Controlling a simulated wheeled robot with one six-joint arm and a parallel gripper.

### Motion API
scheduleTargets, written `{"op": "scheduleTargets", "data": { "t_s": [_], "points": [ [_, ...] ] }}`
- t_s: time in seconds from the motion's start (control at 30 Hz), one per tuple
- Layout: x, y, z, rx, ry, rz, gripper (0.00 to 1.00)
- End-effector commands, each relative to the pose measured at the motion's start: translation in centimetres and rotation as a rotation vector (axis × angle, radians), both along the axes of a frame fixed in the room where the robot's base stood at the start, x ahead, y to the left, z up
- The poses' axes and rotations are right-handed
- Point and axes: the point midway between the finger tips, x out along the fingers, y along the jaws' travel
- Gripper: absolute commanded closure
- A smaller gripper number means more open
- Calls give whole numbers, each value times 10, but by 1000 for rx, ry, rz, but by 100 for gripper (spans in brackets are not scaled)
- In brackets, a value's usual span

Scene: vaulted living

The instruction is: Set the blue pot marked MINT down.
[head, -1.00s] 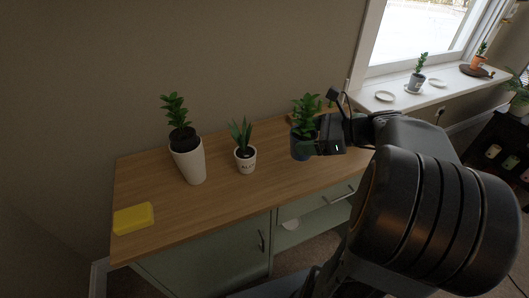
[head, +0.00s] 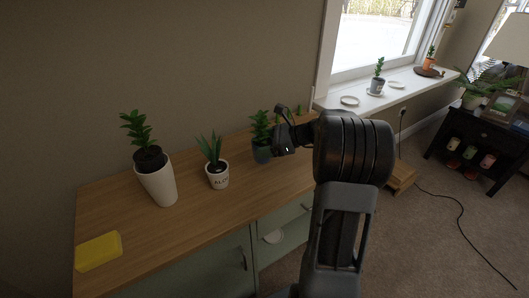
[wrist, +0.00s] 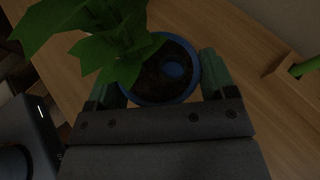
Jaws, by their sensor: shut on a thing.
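The blue pot (head: 262,154) holds a leafy green plant and is at the right part of the wooden cabinet top (head: 200,200). Its marking is not legible in these views. My gripper (head: 273,146) is at the pot's right side in the head view. In the wrist view, the pot's blue rim (wrist: 160,101) and dark soil lie between the two green-padded fingers of my gripper (wrist: 160,85), which is shut on it. The pot looks upright. Whether its base touches the wood cannot be told.
A small white lettered pot (head: 218,180) with a spiky plant stands left of the blue pot. A tall white planter (head: 159,186) and a yellow block (head: 98,251) are further left. A white windowsill (head: 385,92) holds saucers and small pots.

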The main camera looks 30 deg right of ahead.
Motion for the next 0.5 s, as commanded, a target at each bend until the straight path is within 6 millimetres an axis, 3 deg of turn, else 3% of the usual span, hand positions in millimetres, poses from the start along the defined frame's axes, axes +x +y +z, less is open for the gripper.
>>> {"op": "scheduleTargets", "data": {
  "t_s": [0.23,0.5],
  "points": [
    [4,-1,-33,2,0,0,57],
    [4,-1,-34,1,-2,0,57]
  ]
}}
